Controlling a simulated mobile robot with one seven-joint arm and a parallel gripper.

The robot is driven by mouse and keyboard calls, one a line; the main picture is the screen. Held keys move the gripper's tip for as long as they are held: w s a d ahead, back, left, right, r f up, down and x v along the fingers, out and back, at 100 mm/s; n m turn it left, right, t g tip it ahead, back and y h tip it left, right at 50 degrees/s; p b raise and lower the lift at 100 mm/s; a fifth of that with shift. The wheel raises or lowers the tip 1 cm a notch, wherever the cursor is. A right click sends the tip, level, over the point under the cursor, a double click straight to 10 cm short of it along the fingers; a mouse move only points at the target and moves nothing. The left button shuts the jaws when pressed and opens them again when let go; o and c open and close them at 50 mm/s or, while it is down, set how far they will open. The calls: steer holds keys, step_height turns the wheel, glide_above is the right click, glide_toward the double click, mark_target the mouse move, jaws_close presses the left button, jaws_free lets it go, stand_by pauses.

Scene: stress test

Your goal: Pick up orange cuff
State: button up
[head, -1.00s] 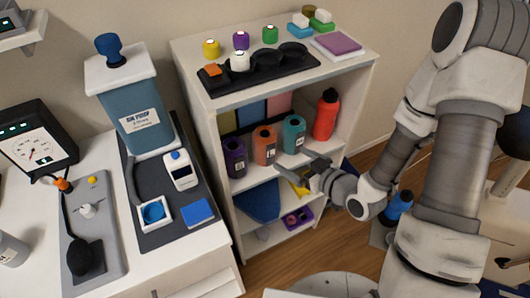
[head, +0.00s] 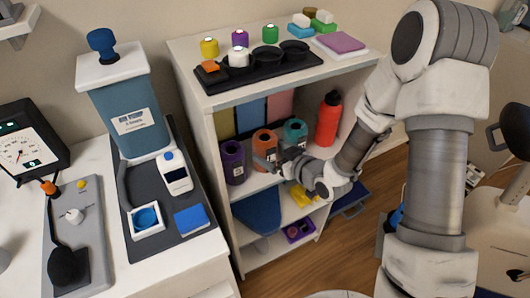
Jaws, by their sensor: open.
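The orange cuff (head: 263,138) is a rolled upright cylinder with a dark hole in its top. It stands in the middle of the shelf unit's upper compartment, between a purple roll (head: 232,160) and a teal roll (head: 295,131). My gripper (head: 267,162) is open, with its fingers in front of the lower part of the orange cuff. The fingers hide part of that lower front. I cannot tell whether they touch it.
A red bottle (head: 328,120) stands right of the rolls. The shelf unit's top board (head: 210,99) hangs over the compartment. A lower shelf holds a blue item (head: 258,212) and a yellow item (head: 301,194). A counter (head: 198,262) stands to the left.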

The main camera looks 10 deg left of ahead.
steer(key=x, duration=0.3)
steer(key=shift+w+a+f, duration=0.1)
steer(key=shift+w+a, duration=0.15)
steer(key=shift+a, duration=0.1)
steer(key=c, duration=1.2)
